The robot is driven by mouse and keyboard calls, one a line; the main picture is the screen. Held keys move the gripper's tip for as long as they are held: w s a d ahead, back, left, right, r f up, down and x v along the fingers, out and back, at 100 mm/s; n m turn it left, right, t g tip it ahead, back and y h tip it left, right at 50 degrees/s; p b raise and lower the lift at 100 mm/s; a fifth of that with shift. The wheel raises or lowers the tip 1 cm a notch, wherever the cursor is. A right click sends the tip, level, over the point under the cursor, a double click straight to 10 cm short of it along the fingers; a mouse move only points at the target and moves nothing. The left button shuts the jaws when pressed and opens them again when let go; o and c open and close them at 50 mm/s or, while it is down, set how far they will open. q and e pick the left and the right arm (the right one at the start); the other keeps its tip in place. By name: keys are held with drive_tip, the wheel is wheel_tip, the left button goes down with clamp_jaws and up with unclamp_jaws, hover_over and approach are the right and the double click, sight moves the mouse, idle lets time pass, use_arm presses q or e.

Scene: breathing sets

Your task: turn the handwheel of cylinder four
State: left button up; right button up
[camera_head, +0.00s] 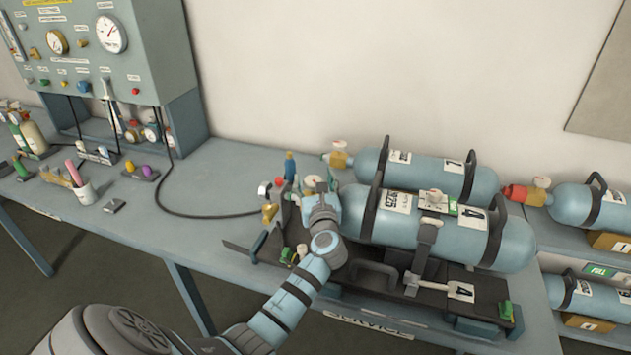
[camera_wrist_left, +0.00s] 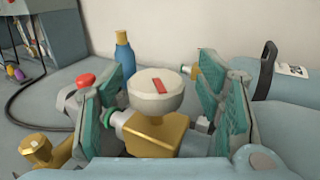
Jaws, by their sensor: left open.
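Cylinder four (camera_head: 385,222) is a light blue cylinder lying strapped on a dark cradle, with tags marked 4. Its valve end points left, and my left gripper (camera_head: 318,192) is there, covering much of the valve. In the left wrist view, the handwheel (camera_wrist_left: 152,92) is a white round knob with a red mark on top. It sits on a brass valve body (camera_wrist_left: 160,135). The green-padded fingers of my left gripper (camera_wrist_left: 168,88) are open, one on each side of the handwheel, with visible gaps. My right gripper is out of view.
Another blue cylinder (camera_head: 425,172) lies close behind, with a white-topped valve (camera_head: 340,155). A blue bottle (camera_wrist_left: 124,58) stands beyond the valve. A black hose (camera_head: 205,216) runs along the bench from the gauge panel (camera_head: 95,65). The bench middle (camera_head: 225,185) is mostly clear.

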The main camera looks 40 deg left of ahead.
use_arm(q)
drive_tip(key=shift+s+a+r, duration=0.1)
drive_tip(key=shift+s, duration=0.15)
drive_tip(key=shift+c, duration=1)
drive_tip(key=shift+a, duration=0.1)
drive_tip(key=c, duration=0.3)
drive_tip(key=shift+w, duration=0.15)
drive_tip(key=c, duration=0.7)
